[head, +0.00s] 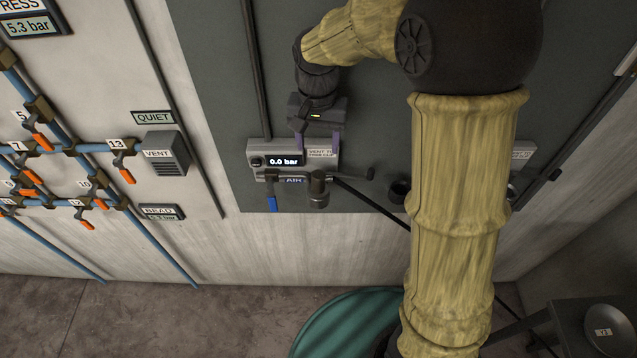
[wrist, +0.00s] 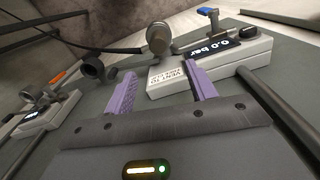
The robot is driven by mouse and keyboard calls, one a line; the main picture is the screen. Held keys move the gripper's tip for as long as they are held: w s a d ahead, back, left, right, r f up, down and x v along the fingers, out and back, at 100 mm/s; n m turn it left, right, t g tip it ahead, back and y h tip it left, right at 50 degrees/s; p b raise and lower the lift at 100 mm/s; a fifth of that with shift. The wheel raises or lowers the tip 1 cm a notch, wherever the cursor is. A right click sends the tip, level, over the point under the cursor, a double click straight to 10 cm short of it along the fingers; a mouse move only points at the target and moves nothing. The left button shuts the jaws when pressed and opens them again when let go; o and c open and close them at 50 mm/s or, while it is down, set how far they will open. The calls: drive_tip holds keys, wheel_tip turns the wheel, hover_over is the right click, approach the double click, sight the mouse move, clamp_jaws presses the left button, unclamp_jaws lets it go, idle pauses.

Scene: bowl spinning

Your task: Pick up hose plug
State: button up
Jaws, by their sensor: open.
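The hose plug (head: 318,188) is a dark grey cylinder at the AIR fitting under the gauge box, with a black hose running from it down to the right. In the wrist view the plug (wrist: 158,40) is at the top middle, with its hose going left. My gripper (head: 317,145) is above the plug in the head view, in front of the gauge box. In the wrist view my gripper (wrist: 162,78) shows two purple fingers spread apart with nothing between them. The plug lies beyond the fingertips, apart from them.
The gauge box (head: 258,152) reads 0.0 bar and sits close to the fingers. A blue-handled valve (head: 272,203) hangs left of the plug. An empty black ring holder (head: 398,190) is to the right. Blue pipes with orange valves (head: 127,176) line the left wall.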

sight(319, 175)
wheel_tip(319, 175, down, 7)
drive_tip(key=shift+f+p, duration=0.2)
drive_tip(key=shift+p, duration=0.6)
drive_tip(key=shift+s+f+p, duration=0.1)
drive_tip(key=shift+f+p, duration=0.15)
drive_tip(key=shift+p, duration=0.05)
wheel_tip(319, 175, down, 5)
drive_tip(key=shift+d+r+p, duration=0.15)
drive_tip(key=shift+r+p, duration=0.05)
drive_tip(key=shift+p, duration=0.85)
drive_tip(key=shift+s, duration=0.15)
